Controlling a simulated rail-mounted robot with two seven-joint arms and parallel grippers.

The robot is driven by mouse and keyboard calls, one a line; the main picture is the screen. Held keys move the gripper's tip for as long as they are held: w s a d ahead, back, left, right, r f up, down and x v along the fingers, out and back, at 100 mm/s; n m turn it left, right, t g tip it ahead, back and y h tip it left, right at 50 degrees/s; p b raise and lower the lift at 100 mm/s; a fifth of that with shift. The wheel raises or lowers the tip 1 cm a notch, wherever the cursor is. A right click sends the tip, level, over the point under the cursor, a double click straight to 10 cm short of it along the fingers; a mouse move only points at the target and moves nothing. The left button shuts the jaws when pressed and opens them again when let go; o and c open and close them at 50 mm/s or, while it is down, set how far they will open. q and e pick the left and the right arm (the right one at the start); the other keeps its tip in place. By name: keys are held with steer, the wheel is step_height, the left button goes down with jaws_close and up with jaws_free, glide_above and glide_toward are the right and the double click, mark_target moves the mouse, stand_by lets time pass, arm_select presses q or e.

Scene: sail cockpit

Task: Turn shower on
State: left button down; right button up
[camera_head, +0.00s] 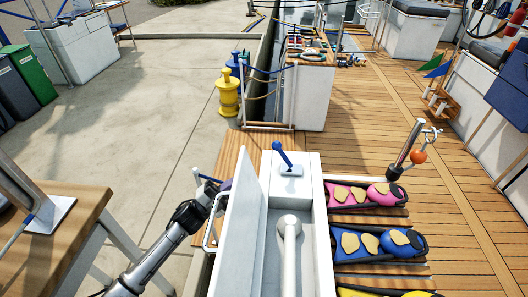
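A white unit (312,175) stands at the middle with a blue lever (282,153) on its top, tilted up and to the left. In front of it is an open white compartment with a raised white lid (242,225). A white, round-headed handle that looks like a shower handset (289,226) lies inside the compartment. My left gripper (222,187) is at the left side of the raised lid, lower left of the blue lever and apart from it. Its fingertips are partly hidden by the lid, so their opening is unclear. My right gripper is out of view.
Pink, blue and yellow padded items (378,244) lie right of the compartment. A wooden table (75,215) is at left. Yellow canister (228,95) stands further back. Concrete at left is mostly clear.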

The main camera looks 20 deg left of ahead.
mark_target(283, 156)
arm_select(q)
steer(key=shift+s+a+r+m+g+h, duration=0.1)
steer(key=shift+a+r+m+g+h, duration=0.45)
steer(key=shift+m+g+h, duration=0.55)
steer(key=shift+a+r+m+g+h, duration=0.3)
steer(key=shift+r+m+g+h, duration=0.4)
steer(key=shift+m+g, duration=0.7)
steer(key=shift+s+a+r+m+g+h, duration=0.1)
steer(key=shift+a+r+m+g+h, duration=0.4)
steer(key=shift+m+g+h, duration=0.75)
steer(key=shift+d+r+m+t+y, duration=0.1)
steer(key=shift+m+t+y, duration=0.15)
steer(key=p+x, duration=0.4)
steer(key=x, duration=0.9)
steer(key=shift+w+d+r+p, duration=0.2)
steer(key=shift+d+p, duration=0.1)
steer(key=shift+d, duration=0.1)
